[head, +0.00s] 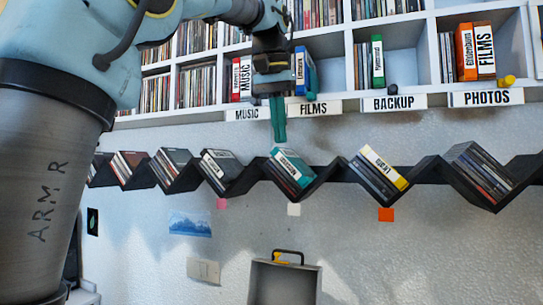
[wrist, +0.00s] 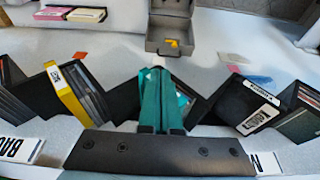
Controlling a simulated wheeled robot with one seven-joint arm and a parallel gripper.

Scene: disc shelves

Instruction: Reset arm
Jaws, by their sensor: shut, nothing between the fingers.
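My gripper (head: 279,138) hangs in front of the upper shelf's label strip in the head view, its teal fingers pointing down. The fingers are together and hold nothing. It also shows in the wrist view (wrist: 157,75), with the fingers pointing away over the zigzag shelf. Just below the fingertips in the head view, a teal-topped stack of discs (head: 291,165) leans in the black zigzag shelf (head: 236,190). I cannot tell whether the fingertips touch that stack. In the wrist view the fingers hide part of that slot.
The white upper shelf (head: 432,50) holds discs behind labels MUSIC, FILMS, BACKUP (head: 393,103) and PHOTOS (head: 486,97). A yellow-edged case (head: 384,166) leans in another zigzag slot. An open grey case (head: 284,282) stands below, with a yellow item (wrist: 172,43) in it.

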